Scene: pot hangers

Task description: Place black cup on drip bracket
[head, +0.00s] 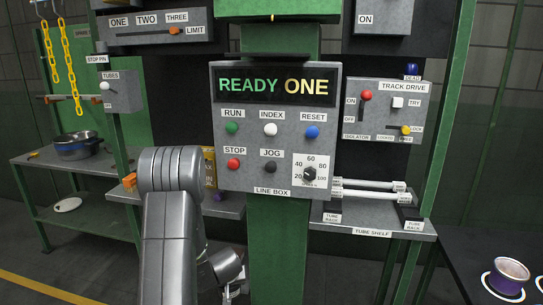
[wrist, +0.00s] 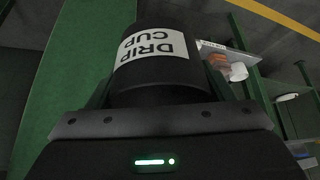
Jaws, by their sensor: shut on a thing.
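The black cup (wrist: 165,80), with a white label reading "DRIP CUP", fills the middle of the wrist view. My gripper (wrist: 160,97) is shut on it, and the label appears upside down there. In the head view my arm is in front at the lower left, and neither the gripper nor the cup can be seen. I cannot make out a drip bracket in either view.
The line box (head: 276,180) hangs on a green post (head: 275,260). The tube shelf (head: 372,231) carries white tubes (head: 368,190) to its right. A pot (head: 76,146) stands on a left bench; a purple cup (head: 508,275) is at lower right.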

